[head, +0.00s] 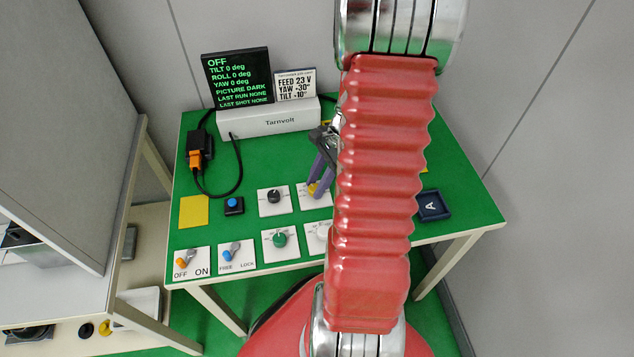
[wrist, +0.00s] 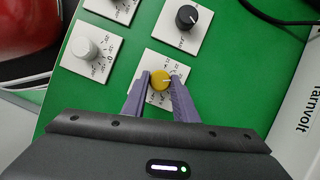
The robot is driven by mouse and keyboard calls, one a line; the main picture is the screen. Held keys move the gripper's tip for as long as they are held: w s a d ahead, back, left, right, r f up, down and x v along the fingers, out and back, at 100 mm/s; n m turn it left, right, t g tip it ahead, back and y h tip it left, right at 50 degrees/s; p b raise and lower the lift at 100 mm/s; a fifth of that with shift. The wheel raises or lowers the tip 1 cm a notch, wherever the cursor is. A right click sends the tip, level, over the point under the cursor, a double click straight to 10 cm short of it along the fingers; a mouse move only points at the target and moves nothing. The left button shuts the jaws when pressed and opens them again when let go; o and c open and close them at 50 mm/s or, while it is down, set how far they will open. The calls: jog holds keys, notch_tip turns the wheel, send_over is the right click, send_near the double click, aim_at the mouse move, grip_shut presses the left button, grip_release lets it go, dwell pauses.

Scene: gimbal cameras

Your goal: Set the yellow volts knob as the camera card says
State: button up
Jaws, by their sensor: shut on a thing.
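The yellow volts knob (wrist: 160,80) sits on a white dial plate (wrist: 152,98) with small marks around it, too small to read. My gripper (wrist: 160,76) is shut on the knob, one purple finger on each side. In the head view the knob (head: 312,190) shows just left of my red arm, under my gripper (head: 316,185). The knob's pale pointer line points right in the wrist view. The camera card (head: 295,86) reads FEED 23 V, YAW 30° and TILT 10°; the signs are hard to make out.
A screen (head: 237,78) reads OFF, with tilt, roll and yaw 0 deg, picture dark. Nearby are a black knob (head: 274,196), a green knob (head: 280,240), a white knob (wrist: 87,48), a blue button (head: 234,202), an orange switch (head: 187,258) and a blue switch (head: 234,252). My arm hides part of the table.

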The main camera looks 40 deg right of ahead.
jog(key=shift+n, duration=0.3)
jog(key=o, duration=1.1)
jog(key=shift+c, duration=0.2)
jog(key=shift+r, duration=0.1)
jog(key=v, duration=1.3)
jog(key=shift+r, duration=0.3)
jog(key=shift+w+d, duration=0.1)
jog(key=shift+d, duration=0.05)
